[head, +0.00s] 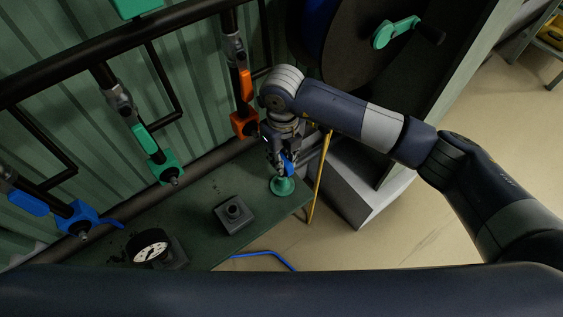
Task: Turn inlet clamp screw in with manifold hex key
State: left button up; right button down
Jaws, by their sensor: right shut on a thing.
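My right gripper (281,163) points down above the right end of the dark green bench. It is shut on a small blue thing (289,167), perhaps the hex key; the fingers hide most of it. A green flared piece (282,186) stands on the bench directly under the fingertips; I cannot tell if they touch. Orange (244,123), green (167,171) and blue (79,216) clamp-like fittings end the pipes along the wall. I cannot tell which bears the inlet clamp screw. My left gripper is not in view.
The bench (205,247) carries a square black block (234,213) and a round gauge (150,246). A large dark reel (374,45) with a green crank stands behind my right arm. A yellow strip (319,178) and blue hose (264,254) show near the bench edge.

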jog(key=shift+r+p, duration=0.3)
jog(key=shift+r, duration=0.35)
jog(key=shift+r+p, duration=2.2)
jog(key=shift+r, duration=1.75)
jog(key=c, duration=2.2)
grip_release()
grip_shut()
